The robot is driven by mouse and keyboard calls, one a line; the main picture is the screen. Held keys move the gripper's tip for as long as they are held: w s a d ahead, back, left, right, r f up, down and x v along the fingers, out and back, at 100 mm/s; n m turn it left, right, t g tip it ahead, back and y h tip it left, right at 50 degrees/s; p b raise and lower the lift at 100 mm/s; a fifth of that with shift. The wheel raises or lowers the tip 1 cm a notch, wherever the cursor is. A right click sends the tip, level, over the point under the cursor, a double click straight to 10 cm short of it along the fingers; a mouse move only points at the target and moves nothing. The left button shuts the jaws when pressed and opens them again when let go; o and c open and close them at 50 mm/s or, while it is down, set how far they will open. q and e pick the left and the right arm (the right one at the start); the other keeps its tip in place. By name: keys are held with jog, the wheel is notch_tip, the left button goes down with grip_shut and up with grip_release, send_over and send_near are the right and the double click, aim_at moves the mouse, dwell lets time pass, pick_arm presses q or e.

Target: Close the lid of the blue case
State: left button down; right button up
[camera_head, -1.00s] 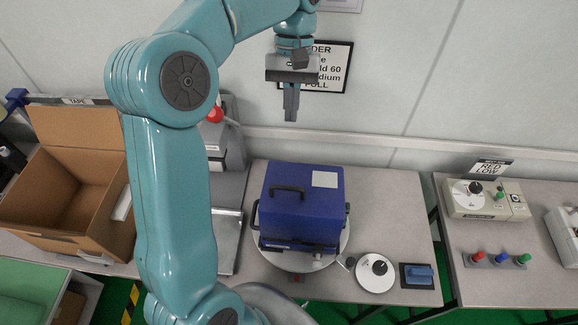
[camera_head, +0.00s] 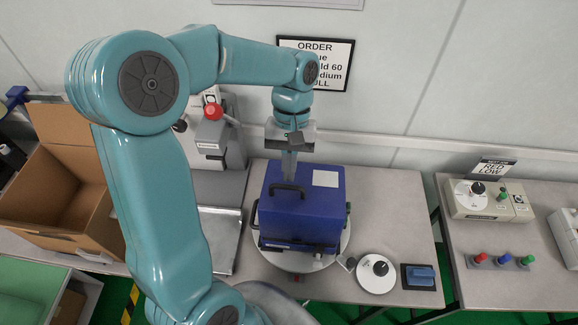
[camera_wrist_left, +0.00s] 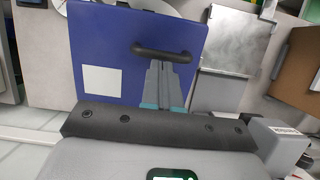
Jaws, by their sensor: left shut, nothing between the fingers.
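The blue case (camera_head: 305,215) sits on a round pale turntable (camera_head: 343,240) on the grey table. A dark handle (camera_head: 287,188) and a white label are on its upper face, and no open interior shows. I cannot tell whether the lid is fully down. My left gripper (camera_head: 289,177) is shut and empty, pointing down at the case's upper face just behind the handle. In the left wrist view its fingertips (camera_wrist_left: 158,66) are beside the handle (camera_wrist_left: 161,52); contact is unclear. The label (camera_wrist_left: 102,79) also shows there. My right gripper is not in view.
An open cardboard box (camera_head: 60,190) stands at the left, and a grey device with a red knob (camera_head: 212,112) behind. A second table (camera_head: 510,285) carries control boxes.

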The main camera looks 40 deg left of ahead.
aim_at(290, 186)
pick_arm(q)
jog(key=shift+s+d+f, duration=0.1)
jog(key=shift+d, duration=0.1)
jog(key=shift+w+a+f, duration=0.1)
jog(key=shift+w+f, duration=0.05)
jog(key=shift+w, duration=0.15)
jog(key=shift+s, duration=0.25)
jog(key=b, duration=0.1)
jog(key=s+d+f+t+y+b, duration=0.1)
jog(key=b, duration=0.1)
jog(key=shift+s+d+f, duration=0.2)
jog(key=shift+d+f, duration=0.05)
jog(key=shift+s+d+t+b, duration=0.3)
jog(key=shift+s+b, duration=0.15)
jog(key=shift+s, duration=0.05)
